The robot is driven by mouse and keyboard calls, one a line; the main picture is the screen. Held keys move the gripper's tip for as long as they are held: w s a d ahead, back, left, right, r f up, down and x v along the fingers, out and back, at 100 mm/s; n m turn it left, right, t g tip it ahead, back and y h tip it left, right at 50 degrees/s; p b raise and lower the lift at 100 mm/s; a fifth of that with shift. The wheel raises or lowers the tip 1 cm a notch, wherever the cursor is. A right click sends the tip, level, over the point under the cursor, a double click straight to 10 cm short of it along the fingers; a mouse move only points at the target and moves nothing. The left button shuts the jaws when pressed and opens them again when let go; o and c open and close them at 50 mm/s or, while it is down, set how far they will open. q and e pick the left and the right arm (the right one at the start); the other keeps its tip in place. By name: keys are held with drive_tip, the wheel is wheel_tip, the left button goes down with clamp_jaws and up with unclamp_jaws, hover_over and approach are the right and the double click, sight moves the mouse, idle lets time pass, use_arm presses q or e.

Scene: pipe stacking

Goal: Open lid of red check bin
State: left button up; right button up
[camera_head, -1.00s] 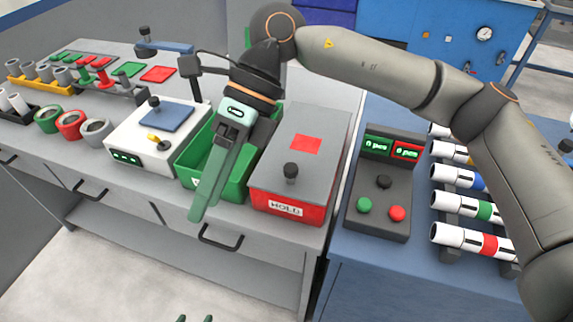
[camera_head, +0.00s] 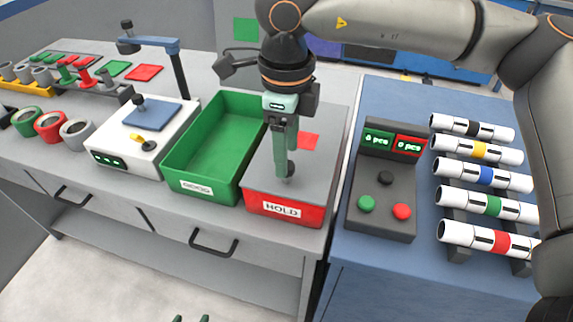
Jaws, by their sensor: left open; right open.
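A dark knob (camera_head: 290,172) on the lid is partly hidden behind my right gripper's green fingers. My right gripper (camera_head: 286,165) is open and points down at the knob; whether it touches the knob I cannot tell. My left gripper (camera_head: 191,318) is open and empty, with only its green fingertips showing at the bottom edge.
The open green bin (camera_head: 212,145) stands empty directly left of the red bin. A white device (camera_head: 140,145) is further left. On the blue table (camera_head: 340,220) at right are a button panel (camera_head: 385,200) and several banded white pipes (camera_head: 470,203).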

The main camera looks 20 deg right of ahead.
drive_tip(key=shift+f, duration=2)
drive_tip(key=shift+c, duration=0.3)
clamp_jaws()
